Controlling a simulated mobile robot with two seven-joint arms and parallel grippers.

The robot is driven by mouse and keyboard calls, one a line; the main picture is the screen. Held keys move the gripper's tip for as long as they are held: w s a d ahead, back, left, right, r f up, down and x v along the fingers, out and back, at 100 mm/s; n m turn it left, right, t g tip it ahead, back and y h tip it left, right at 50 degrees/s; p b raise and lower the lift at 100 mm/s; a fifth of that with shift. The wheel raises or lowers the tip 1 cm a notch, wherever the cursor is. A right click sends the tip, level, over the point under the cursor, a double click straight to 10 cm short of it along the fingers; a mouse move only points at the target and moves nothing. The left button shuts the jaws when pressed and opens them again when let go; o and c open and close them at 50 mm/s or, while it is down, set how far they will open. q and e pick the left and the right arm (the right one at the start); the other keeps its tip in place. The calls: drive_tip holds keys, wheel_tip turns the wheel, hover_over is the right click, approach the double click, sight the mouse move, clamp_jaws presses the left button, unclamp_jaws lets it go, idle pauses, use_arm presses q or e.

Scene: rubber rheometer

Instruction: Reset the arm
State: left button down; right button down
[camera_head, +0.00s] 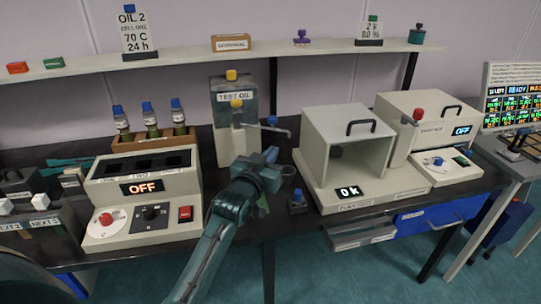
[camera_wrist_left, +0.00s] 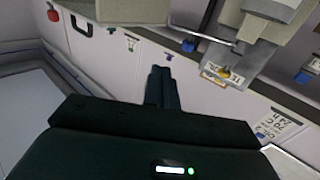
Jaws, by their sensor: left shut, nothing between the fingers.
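My left arm (camera_head: 215,240) rises from the bottom of the head view, and its left gripper (camera_head: 272,156) is raised in front of the dark bench, just right of the TEST OIL dispenser (camera_head: 236,135). In the left wrist view the two dark fingers of the left gripper (camera_wrist_left: 160,72) lie together, shut and empty. The dispenser shows tilted at the top of the wrist view (camera_wrist_left: 258,45). Whether the gripper touches anything by the dispenser is hard to tell in the head view. My right gripper is in neither view.
A heater block reading OFF (camera_head: 145,190) stands left of the arm. A box-shaped instrument reading 0 k (camera_head: 345,150) stands right of it. Capped bottles (camera_head: 149,118) stand in a wooden rack behind. A shelf (camera_head: 190,62) runs along the wall. A monitor (camera_head: 513,95) is at far right.

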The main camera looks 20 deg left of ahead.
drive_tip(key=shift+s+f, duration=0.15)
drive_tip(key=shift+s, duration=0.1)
use_arm(q)
drive_tip(key=s+d+f+m+g+h, duration=0.1)
drive_tip(key=s+d+f+g, duration=0.2)
drive_tip(key=s+f, duration=0.8)
drive_tip(key=s+d+f+m+g+h, duration=0.1)
drive_tip(key=s+d+f+g, duration=0.3)
drive_tip(key=s+f, duration=0.8)
drive_tip(key=s, duration=0.7)
drive_tip(key=shift+s+d+m+h, duration=0.3)
drive_tip(key=shift+s+d+h, duration=0.05)
drive_tip(key=shift+s+h, duration=0.05)
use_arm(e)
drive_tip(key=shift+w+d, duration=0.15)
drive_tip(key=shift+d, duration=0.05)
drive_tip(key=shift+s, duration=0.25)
